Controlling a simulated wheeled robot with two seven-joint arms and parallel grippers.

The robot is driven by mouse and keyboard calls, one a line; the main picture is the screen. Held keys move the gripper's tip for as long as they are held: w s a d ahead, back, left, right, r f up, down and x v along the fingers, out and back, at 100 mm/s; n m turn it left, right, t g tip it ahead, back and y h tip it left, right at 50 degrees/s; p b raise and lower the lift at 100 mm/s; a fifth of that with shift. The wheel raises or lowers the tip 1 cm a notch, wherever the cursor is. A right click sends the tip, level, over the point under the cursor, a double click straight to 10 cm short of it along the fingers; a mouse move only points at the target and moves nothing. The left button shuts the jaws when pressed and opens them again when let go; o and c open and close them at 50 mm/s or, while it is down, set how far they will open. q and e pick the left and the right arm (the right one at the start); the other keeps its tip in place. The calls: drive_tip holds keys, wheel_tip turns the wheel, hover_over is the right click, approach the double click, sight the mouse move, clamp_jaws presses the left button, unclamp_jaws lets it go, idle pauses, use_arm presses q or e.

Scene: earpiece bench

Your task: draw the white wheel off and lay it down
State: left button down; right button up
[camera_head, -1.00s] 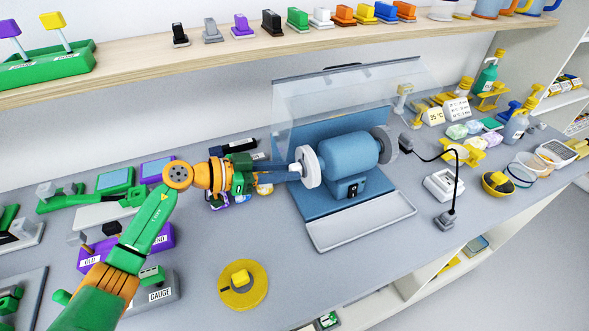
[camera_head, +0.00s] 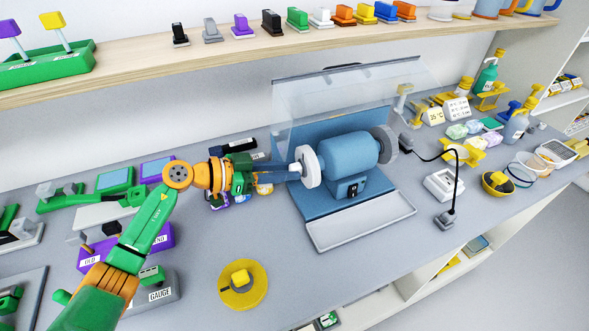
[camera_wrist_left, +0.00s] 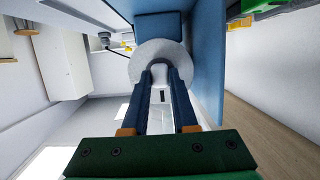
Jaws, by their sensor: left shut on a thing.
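The white wheel (camera_head: 308,166) is a pale disc at the left end of the blue bench grinder (camera_head: 347,158). My left gripper (camera_head: 295,171) reaches it from the left and is shut on the wheel's hub. In the left wrist view the white wheel (camera_wrist_left: 158,55) lies beyond the two fingers (camera_wrist_left: 160,85), with the pale hub between them. Whether the wheel still touches the grinder's shaft is hidden. A grey wheel (camera_head: 388,145) is at the grinder's right end. My right gripper is not in view.
A clear shield (camera_head: 350,95) stands over the grinder, and a grey tray (camera_head: 362,222) lies in front. A yellow disc with a block (camera_head: 243,285) lies on the bench at the front. The bench between disc and tray is clear. A power strip (camera_head: 445,184) and cord are at right.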

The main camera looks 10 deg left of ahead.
use_arm(q)
drive_tip(key=shift+a, duration=0.15)
idle(0.4)
drive_tip(key=s+a, duration=0.1)
drive_tip(key=s+a+p, duration=0.1)
drive_tip(key=a, duration=0.1)
drive_tip(key=shift+s+a+p, duration=0.2)
drive_tip(key=shift+p, duration=0.1)
idle(0.4)
idle(0.4)
drive_tip(key=s+d+r+p, duration=0.3)
drive_tip(key=s+d+p, duration=0.2)
drive_tip(key=s+p, duration=0.3)
drive_tip(key=shift+p, duration=0.65)
drive_tip(key=shift+d, duration=0.1)
idle(0.4)
